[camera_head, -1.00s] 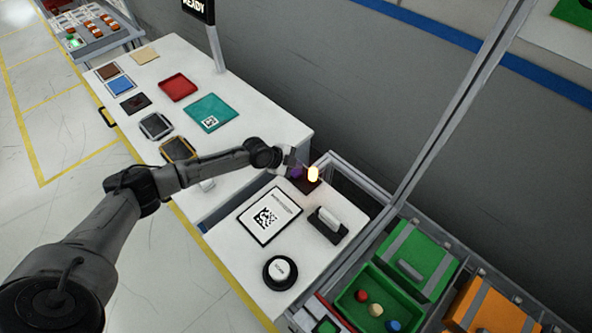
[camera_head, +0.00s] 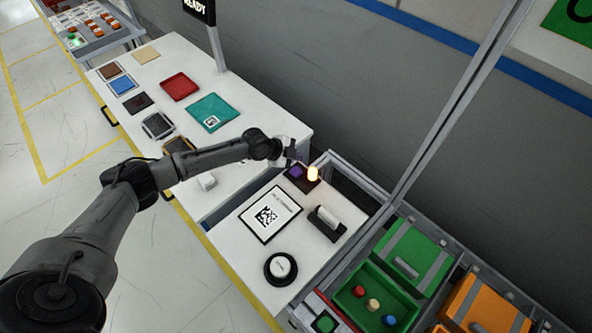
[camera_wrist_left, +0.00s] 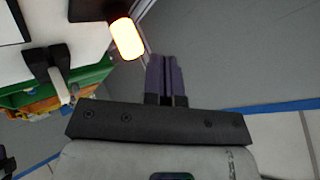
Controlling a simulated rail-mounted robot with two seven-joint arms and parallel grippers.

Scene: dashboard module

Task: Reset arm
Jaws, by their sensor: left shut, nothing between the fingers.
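My left arm comes in from the left in the head view. The lit lamp (camera_wrist_left: 127,39) is left of the fingertips there. I cannot tell the exact gap between gripper and box. My right gripper is not in view.
A metal post rises at the right.

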